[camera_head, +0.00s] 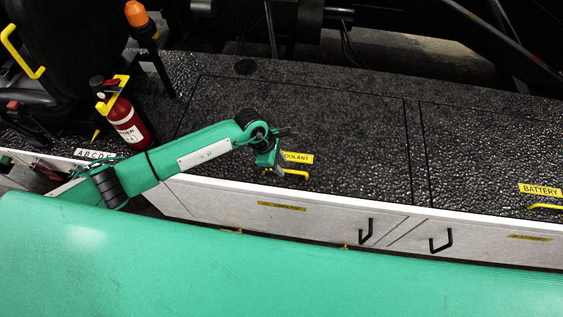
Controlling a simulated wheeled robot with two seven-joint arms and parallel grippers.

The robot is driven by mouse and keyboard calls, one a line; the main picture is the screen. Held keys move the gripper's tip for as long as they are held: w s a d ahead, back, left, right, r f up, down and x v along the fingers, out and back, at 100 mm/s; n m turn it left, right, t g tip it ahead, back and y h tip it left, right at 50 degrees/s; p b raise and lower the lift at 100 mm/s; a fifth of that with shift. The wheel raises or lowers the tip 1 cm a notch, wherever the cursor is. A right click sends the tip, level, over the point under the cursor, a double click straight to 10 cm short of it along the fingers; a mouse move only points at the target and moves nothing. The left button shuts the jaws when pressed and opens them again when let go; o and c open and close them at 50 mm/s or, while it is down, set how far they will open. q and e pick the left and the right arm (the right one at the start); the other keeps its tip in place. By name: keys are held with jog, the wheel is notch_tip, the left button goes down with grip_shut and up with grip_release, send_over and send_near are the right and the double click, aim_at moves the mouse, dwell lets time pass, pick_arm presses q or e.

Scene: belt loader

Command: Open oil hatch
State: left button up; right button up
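No hatch with a readable OIL label shows. A dark textured hatch (330,115) with a yellow label ending in "OOLANT" (298,157) lies flat and closed in the middle of the deck. Its yellow handle (294,173) is at the front edge. My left gripper (276,163) is over this edge, beside the label and close to the handle; I cannot tell whether it touches the handle or how far its fingers are apart. A second closed hatch (490,150) at the right has a yellow BATTERY label (540,189) and a yellow handle (545,207). My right gripper is out of view.
A red fire extinguisher (125,122) stands at the left, near an orange beacon (136,14) and a black seat (70,45). The white front panel below the deck has black pull handles (366,231) and small yellow labels. Dark pipes run along the back.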

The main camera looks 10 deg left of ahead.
pick_arm(q)
jog(key=shift+d+f, duration=0.25)
jog(key=shift+f, duration=0.45)
grip_shut()
jog(key=w+r+g+b, duration=0.1)
jog(key=w+r, duration=0.2)
jog(key=r, duration=0.4)
jog(key=w+r+g+b, duration=0.1)
jog(key=w+r, duration=0.3)
jog(key=r, duration=0.4)
jog(key=w+r+n+g+b, duration=0.1)
jog(key=w+r+b, duration=0.2)
jog(key=r, duration=0.5)
jog(key=shift+w+g, duration=0.4)
